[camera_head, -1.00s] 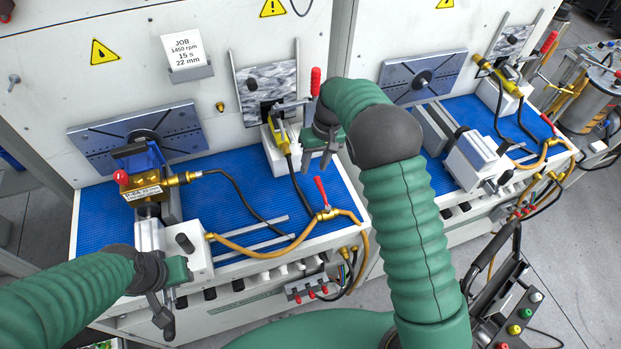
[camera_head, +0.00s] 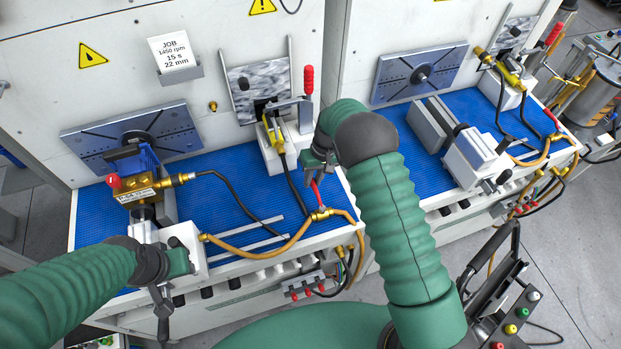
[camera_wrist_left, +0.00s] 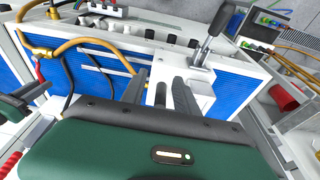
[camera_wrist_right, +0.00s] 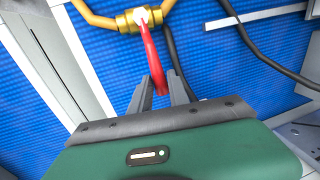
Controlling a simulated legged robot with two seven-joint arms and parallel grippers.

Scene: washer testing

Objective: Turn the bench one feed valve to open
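The bench one feed valve has a brass body (camera_head: 321,214) and a red lever (camera_head: 317,190), near the front right of the left bench's blue mat. In the right wrist view the brass body (camera_wrist_right: 140,18) is at the top and the red lever (camera_wrist_right: 151,55) points down toward my fingers. My right gripper (camera_head: 318,170) is open at the lever's free end. In the right wrist view the lever's tip lies between the parted fingertips (camera_wrist_right: 163,88); contact cannot be told.
A toggle clamp with a red handle (camera_head: 308,82) stands behind my right gripper. A yellow hose (camera_head: 265,252) and a black hose (camera_head: 232,192) cross the bench. A second bench (camera_head: 480,110) is on the right.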

